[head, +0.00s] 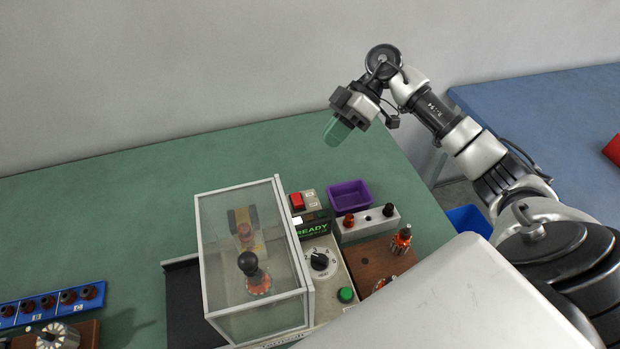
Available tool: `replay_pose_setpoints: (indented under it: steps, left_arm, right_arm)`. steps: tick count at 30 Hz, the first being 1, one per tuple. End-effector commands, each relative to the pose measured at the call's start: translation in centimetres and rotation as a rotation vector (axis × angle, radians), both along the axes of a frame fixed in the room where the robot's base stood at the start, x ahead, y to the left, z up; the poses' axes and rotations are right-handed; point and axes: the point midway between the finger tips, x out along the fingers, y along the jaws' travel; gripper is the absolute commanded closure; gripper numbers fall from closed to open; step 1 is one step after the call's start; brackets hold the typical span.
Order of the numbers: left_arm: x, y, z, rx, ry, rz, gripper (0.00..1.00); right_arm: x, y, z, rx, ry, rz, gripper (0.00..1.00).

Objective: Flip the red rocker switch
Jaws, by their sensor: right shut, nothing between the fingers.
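The red rocker switch (297,201) sits at the back of the winding machine's control panel, just right of the clear guard box (250,260). Which way it is tipped is too small to tell. My right gripper (337,130) is shut and empty. It hangs above the green table (130,190), behind and to the right of the switch and well apart from it. The READY display (312,229), a rotary dial (320,261) and a green button (345,295) lie on the panel in front of the switch. My left gripper is not in view.
A purple bin (349,195) and a grey block with red and black posts (367,223) stand right of the panel. Wound armatures (401,239) sit on a brown wooden board. A blue rack (50,304) lies at the lower left. The table's back left is clear.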

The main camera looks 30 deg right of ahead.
Motion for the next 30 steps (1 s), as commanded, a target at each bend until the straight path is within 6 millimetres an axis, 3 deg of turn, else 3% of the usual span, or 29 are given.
replay_pose_setpoints:
  steps: [5,17,22,30]
  left_arm:
    - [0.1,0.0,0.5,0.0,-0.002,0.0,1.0]
    - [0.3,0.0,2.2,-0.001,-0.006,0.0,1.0]
    - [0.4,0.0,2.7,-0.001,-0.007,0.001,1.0]
    - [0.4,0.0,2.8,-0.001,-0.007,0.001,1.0]
  right_arm:
    - [-0.2,1.5,-1.2,0.003,0.004,0.002,1.0]
    - [-1.0,7.8,-6.5,0.005,0.003,0.001,1.0]
    - [-2.0,7.8,-8.9,0.002,0.005,-0.001,1.0]
    - [-2.4,7.9,-10.2,0.0,0.001,0.001,1.0]
